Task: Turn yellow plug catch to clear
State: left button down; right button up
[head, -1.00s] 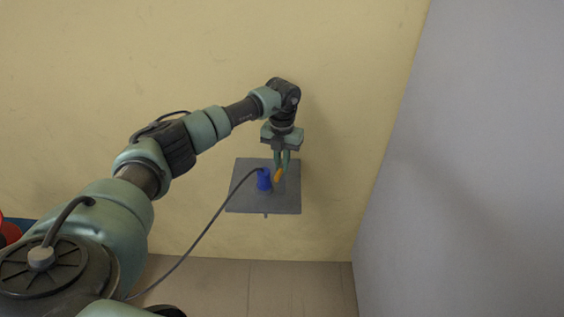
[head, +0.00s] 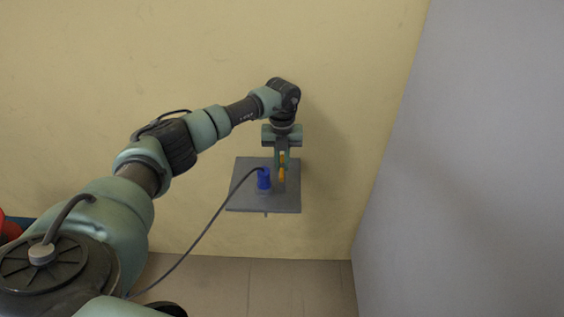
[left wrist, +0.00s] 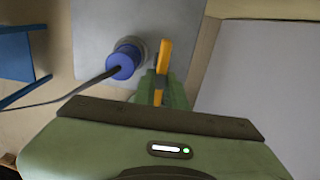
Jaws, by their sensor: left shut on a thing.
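The yellow catch (head: 282,174) sits just right of the blue plug (head: 264,178), on the grey plate (head: 240,200) against the wall. My left gripper (head: 281,164) is shut on the catch from above. In the left wrist view the catch (left wrist: 163,62) stands between the green fingertips (left wrist: 160,88), its far end pointing up the picture. The blue plug (left wrist: 125,62) is to its left, a small gap away, seated in a round grey socket. A dark cable runs from the plug. The fingers hide part of the catch. My right gripper does not show.
A pale grey wall (head: 480,150) stands to the right of the plate with a gap between. The cable (head: 205,232) hangs across the front left. A blue frame (left wrist: 22,60) shows at left in the left wrist view.

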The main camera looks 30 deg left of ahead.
aim_at(282, 165)
pick_arm(q)
jog(key=c, duration=1.5)
grip_release()
jog(key=shift+o, duration=0.2)
notch_tip(282, 165, up, 8)
jog(key=shift+f+b, duration=0.1)
jog(key=shift+b, duration=0.9)
